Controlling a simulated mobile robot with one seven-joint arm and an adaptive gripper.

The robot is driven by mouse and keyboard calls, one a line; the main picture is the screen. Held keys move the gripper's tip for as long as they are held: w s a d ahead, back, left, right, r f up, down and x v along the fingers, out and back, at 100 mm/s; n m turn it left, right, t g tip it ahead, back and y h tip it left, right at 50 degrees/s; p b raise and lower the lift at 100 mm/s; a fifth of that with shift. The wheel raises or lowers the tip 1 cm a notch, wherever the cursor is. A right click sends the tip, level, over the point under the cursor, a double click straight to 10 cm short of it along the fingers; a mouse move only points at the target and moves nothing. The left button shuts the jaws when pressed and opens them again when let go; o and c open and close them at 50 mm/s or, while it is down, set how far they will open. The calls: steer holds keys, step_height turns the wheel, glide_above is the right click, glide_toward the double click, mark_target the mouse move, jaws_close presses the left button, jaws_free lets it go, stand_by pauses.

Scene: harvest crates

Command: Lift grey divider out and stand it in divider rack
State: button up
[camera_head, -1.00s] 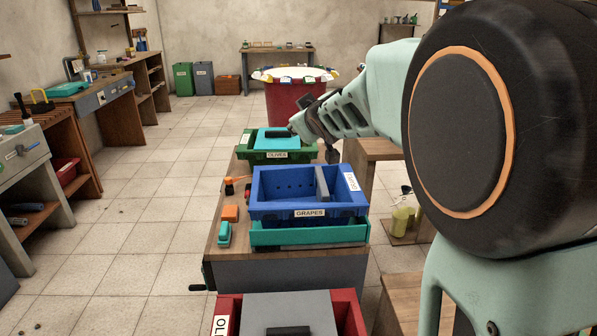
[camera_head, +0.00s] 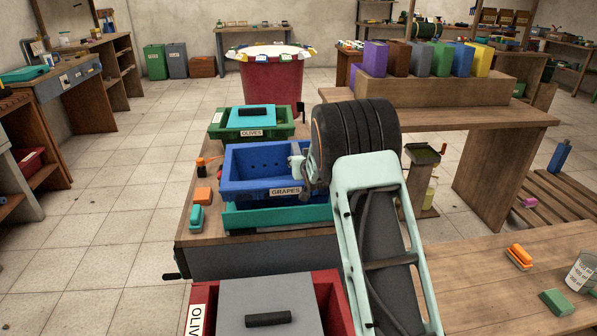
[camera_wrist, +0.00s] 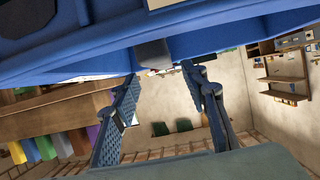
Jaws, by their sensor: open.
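The blue crate labelled GRAPES (camera_head: 232,187) sits on a teal crate on the bench. My gripper (camera_head: 298,160) is at its right end in the head view, largely hidden by my wrist. In the wrist view, my gripper (camera_wrist: 160,74) is open, with its two fingers apart and their tips close to the blue crate's wall (camera_wrist: 70,65). A grey piece (camera_wrist: 153,55), apparently the grey divider, shows just beyond and between the fingertips; contact cannot be told. My arm hides the divider in the head view.
A green OLIVES crate (camera_head: 222,131) with a teal lid stands behind the blue crate. A red crate (camera_head: 335,305) with a grey lid is in front. A red tub (camera_head: 270,90) stands at the back.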

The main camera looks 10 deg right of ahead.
steer(key=shift+x, duration=1.05)
steer(key=x, duration=0.2)
steer(key=b+x, duration=0.1)
steer(key=shift+a+f, duration=0.2)
steer(key=shift+a, duration=0.05)
steer(key=shift+x, duration=0.95)
steer(key=shift+r, duration=0.1)
jaws_close()
steer(key=shift+w+r, duration=0.1)
